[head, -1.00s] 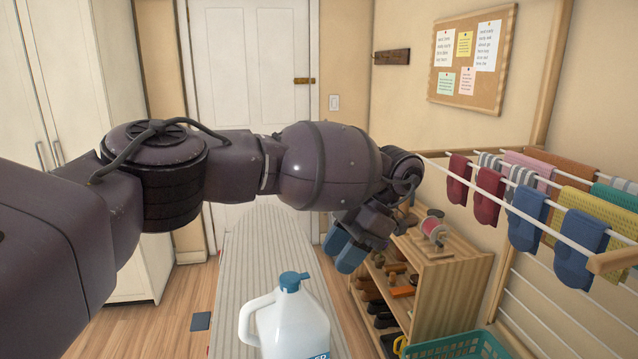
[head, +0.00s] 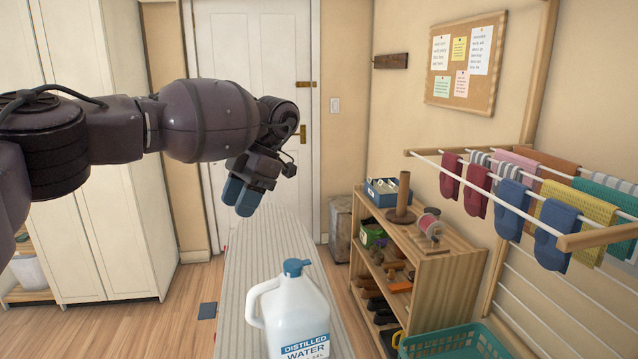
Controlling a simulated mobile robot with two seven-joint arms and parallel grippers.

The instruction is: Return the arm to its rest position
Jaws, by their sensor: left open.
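My left arm reaches in from the left across the upper part of the head view. Its left gripper (head: 240,196) has blue fingertips that point down and hang in the air above the far part of the striped ironing board. It is open, with nothing seen between the fingers. My right gripper is not in view.
A white jug of distilled water (head: 293,312) with a blue cap stands on the striped ironing board (head: 250,262). On the right are a wooden shelf (head: 446,262), a green basket (head: 450,342) and a drying rack (head: 505,192) with socks. A tall white cabinet (head: 105,225) stands at left.

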